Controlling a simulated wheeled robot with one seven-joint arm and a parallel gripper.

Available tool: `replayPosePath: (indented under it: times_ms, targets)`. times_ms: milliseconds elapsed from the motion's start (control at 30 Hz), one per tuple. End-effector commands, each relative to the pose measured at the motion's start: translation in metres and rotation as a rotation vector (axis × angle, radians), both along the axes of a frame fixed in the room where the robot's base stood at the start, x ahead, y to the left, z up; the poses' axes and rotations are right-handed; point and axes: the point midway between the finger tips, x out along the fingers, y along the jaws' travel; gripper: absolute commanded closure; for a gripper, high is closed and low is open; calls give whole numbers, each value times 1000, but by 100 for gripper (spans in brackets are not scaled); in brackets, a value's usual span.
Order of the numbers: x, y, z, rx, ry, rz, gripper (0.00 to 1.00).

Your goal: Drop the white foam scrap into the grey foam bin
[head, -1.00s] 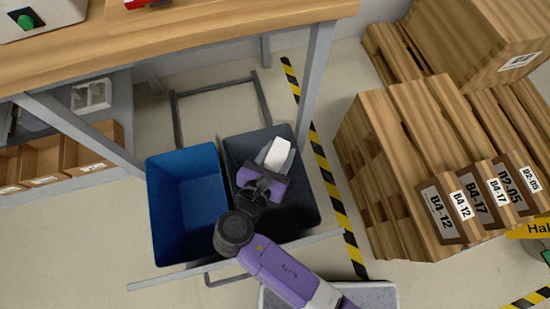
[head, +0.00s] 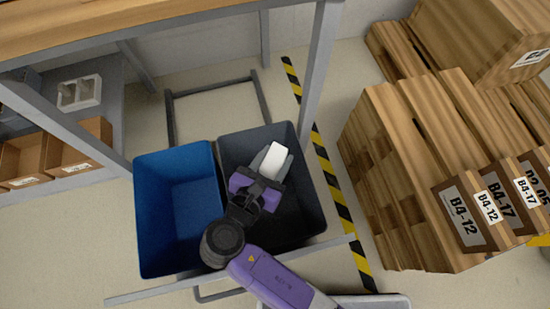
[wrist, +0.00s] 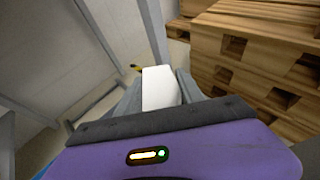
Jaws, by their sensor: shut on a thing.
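The white foam scrap (head: 275,157) is a small white block held between the fingers of my gripper (head: 270,160). It also shows in the wrist view (wrist: 160,88), between the two grey fingers, with my gripper (wrist: 157,92) shut on it. In the head view the gripper and scrap appear over the grey foam bin (head: 305,215), a dark grey open bin, toward its far half. How high the scrap is above the bin cannot be told exactly. My wrist and arm hide part of the bin's left side and floor.
A blue bin (head: 180,215) stands directly left of the grey one, in the same metal frame. A wooden table (head: 150,20) with a grey leg (head: 318,75) is behind. Wooden pallets (head: 400,180) stand at right, past yellow-black floor tape (head: 335,185).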

Motion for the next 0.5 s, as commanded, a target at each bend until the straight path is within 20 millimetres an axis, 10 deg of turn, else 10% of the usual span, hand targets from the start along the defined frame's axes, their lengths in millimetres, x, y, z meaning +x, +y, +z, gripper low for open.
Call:
replayPosePath:
  times_ms: [467, 500]
  targets:
    - [0, 0, -10, 0, 0, 0, 92]
    - [0, 0, -10, 0, 0, 0, 49]
